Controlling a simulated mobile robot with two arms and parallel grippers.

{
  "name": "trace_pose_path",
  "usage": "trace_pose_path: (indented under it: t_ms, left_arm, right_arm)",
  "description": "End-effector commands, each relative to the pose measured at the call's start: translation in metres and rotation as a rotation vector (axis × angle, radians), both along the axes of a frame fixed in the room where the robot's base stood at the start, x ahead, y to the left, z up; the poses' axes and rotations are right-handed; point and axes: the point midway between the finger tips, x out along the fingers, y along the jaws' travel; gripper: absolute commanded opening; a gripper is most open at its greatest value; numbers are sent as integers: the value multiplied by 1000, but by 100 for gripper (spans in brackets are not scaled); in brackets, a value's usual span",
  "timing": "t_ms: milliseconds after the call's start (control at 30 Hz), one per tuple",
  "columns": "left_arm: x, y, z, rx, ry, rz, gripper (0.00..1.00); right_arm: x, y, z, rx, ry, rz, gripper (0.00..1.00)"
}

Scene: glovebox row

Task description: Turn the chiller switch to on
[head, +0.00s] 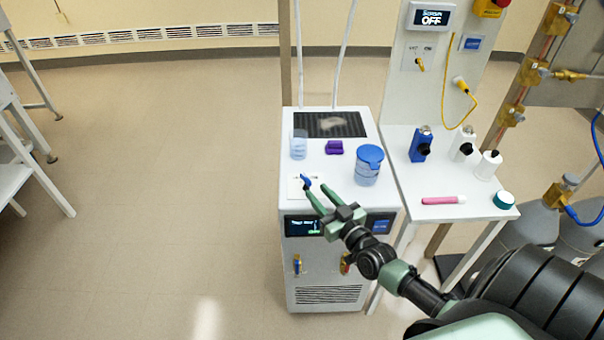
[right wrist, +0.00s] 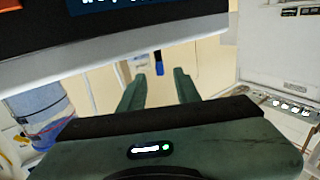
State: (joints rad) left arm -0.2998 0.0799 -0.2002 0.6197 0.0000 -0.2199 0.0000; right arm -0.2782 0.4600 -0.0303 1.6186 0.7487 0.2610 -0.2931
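The chiller (head: 330,270) is a white cabinet with dark displays on its front. A small blue switch lever (head: 307,183) stands on a white plate on its top, near the front left corner. My right gripper (head: 315,189) is open, its two green fingers spread close to the lever. In the right wrist view, the fingers of the right gripper (right wrist: 158,85) are apart, and a small blue piece, probably the lever, shows between and beyond their tips. I cannot tell whether a finger touches the lever. My left gripper is not in view.
A clear cup (head: 299,145), a purple block (head: 334,147) and a blue-lidded jar (head: 368,165) stand on the chiller top. The side table (head: 420,180) at right holds bottles and a pink tube (head: 443,200).

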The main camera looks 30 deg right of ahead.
Motion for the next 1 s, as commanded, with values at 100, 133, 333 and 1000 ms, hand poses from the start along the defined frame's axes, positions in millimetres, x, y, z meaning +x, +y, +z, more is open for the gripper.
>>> trace_pose_path:
  t_ms: [100, 133, 333, 1000]
  left_arm:
    - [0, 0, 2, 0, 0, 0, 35]
    - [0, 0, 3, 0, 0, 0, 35]
    - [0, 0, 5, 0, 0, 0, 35]
    - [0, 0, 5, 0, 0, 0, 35]
  right_arm:
    - [16, -1, 2, -1, -2, 0, 33]
    - [21, -1, 2, -1, -2, 0, 33]
    - [54, -2, 1, -1, -1, 0, 33]
    - [73, -2, 0, 0, 1, 1, 0]
